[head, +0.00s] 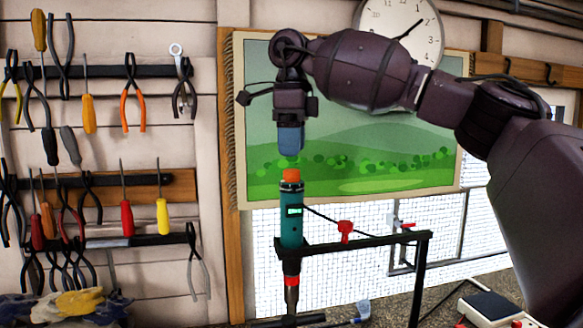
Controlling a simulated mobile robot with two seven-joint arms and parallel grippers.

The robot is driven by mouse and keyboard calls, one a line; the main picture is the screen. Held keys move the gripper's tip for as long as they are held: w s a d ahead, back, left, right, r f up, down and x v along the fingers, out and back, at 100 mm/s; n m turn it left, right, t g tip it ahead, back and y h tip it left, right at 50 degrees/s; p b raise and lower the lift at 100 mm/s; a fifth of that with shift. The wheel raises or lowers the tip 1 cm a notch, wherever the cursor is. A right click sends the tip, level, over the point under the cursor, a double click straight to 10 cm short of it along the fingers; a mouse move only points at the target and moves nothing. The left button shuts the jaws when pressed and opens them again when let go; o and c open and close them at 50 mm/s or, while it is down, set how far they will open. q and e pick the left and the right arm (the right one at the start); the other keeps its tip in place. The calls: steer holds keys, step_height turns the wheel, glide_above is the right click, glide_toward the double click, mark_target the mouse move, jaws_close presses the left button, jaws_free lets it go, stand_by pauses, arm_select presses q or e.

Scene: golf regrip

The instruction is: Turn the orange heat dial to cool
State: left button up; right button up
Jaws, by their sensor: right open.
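The orange heat dial (291,175) sits on top of an upright teal tool body (291,222) with a small lit display. This body stands at a black frame and narrows to a dark lower part with a red band. My right gripper (290,152) points straight down just above the dial, with a small gap between them. It is open and holds nothing that I can see; the gap between its fingers is hard to make out from this side. The dial's markings are not readable. My left gripper is not in view.
A black frame (372,241) reaches right from the teal body, with a red knob (345,229) and a thin cable near it. A landscape picture (390,165) hangs behind. Tools hang on the left wall. A boxy device (492,305) stands at lower right.

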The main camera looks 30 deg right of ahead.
mark_target(292, 170)
steer(key=shift+f, duration=2.35)
steer(key=shift+c, duration=0.4)
steer(key=c, duration=0.9)
steer(key=shift+o, duration=0.2)
steer(key=shift+n+p, duration=0.3)
steer(key=shift+n, duration=0.1)
steer(key=n, duration=0.2)
steer(key=shift+n+p, duration=0.3)
steer(key=shift+n, duration=0.1)
steer(key=n, duration=0.5)
